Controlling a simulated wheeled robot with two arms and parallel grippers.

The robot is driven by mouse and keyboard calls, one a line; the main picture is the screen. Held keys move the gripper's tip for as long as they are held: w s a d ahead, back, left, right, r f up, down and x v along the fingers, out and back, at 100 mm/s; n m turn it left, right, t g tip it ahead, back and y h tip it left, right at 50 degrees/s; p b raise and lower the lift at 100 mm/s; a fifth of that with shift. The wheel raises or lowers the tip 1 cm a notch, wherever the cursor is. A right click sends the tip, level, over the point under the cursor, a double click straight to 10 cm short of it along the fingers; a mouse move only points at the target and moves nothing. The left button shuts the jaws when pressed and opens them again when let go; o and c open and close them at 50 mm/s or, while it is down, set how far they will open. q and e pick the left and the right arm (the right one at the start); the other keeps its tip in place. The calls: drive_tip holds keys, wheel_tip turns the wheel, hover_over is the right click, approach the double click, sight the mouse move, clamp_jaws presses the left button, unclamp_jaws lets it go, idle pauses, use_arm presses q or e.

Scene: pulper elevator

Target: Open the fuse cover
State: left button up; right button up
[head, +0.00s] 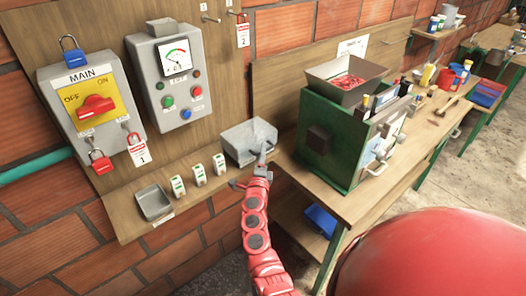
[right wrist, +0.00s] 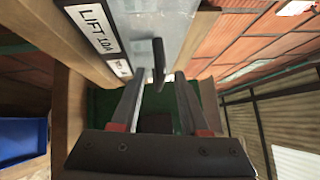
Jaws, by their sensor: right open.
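In the right wrist view the grey cover (right wrist: 170,22) carries a label reading LIFT 10A. A dark upright handle (right wrist: 158,62) sticks out from it. My right gripper (head: 263,158) is at the cover's lower right front. In the right wrist view its two fingers (right wrist: 158,80) are open, with the handle lined up in the gap at their tips. I cannot tell whether they touch it. My left gripper is out of view.
Several small white fuses (head: 199,174) and a grey tray (head: 154,202) sit left of the cover. The MAIN switch box (head: 62,92) and a gauge box (head: 150,50) hang above. A green machine (head: 318,140) on a wooden bench stands close on the right.

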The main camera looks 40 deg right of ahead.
drive_tip(key=shift+w+d, duration=0.2)
drive_tip(key=shift+w, duration=0.05)
drive_tip(key=shift+s+r, duration=0.1)
clamp_jaws()
idle(1.2)
